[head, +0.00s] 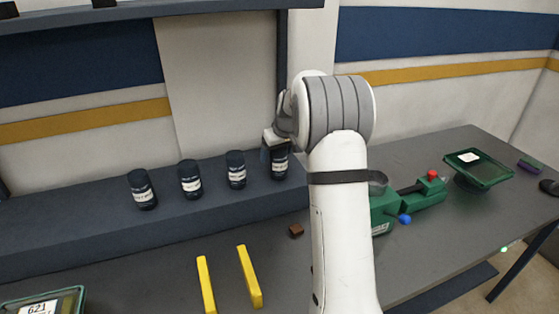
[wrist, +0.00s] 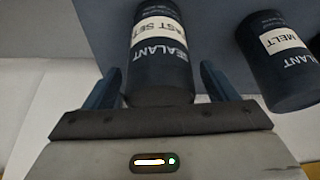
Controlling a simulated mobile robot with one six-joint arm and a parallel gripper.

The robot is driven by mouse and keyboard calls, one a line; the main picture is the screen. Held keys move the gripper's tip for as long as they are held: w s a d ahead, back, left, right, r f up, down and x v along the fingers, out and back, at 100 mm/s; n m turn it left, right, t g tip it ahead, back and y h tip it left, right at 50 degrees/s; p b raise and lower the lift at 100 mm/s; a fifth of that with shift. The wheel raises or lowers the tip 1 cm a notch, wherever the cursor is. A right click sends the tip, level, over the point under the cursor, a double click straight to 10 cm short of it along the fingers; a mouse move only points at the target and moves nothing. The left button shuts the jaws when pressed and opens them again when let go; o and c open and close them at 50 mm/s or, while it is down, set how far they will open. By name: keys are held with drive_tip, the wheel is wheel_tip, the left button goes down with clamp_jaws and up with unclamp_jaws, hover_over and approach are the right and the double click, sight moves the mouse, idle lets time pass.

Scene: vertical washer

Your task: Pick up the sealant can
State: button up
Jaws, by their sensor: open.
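A dark sealant can (wrist: 158,50) with a white label reading "FAST SET" stands between the two blue fingers of my gripper (wrist: 160,82) in the wrist view. The fingers are open, one on each side of the can, with a visible gap on at least the right side. In the head view this can (head: 280,165) is the rightmost of a row on the dark ledge, and my gripper (head: 272,148) is at its top. My arm hides part of that area. A neighbouring sealant can (wrist: 280,60), its label ending in "MELT", stands to the right in the wrist view.
More dark cans (head: 190,180) stand along the ledge (head: 60,235) to the left. Two yellow bars (head: 250,276) and a small brown block (head: 296,230) lie on the grey table. A green device (head: 420,197) and a green tray (head: 480,178) are at right.

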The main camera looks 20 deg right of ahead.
drive_tip(key=shift+c, duration=0.5)
drive_tip(key=c, duration=1.3)
drive_tip(key=shift+o, duration=0.2)
drive_tip(key=shift+r, duration=0.1)
wheel_tip(320, 180, up, 10)
drive_tip(key=shift+f+b, duration=0.1)
drive_tip(key=shift+b, duration=0.7)
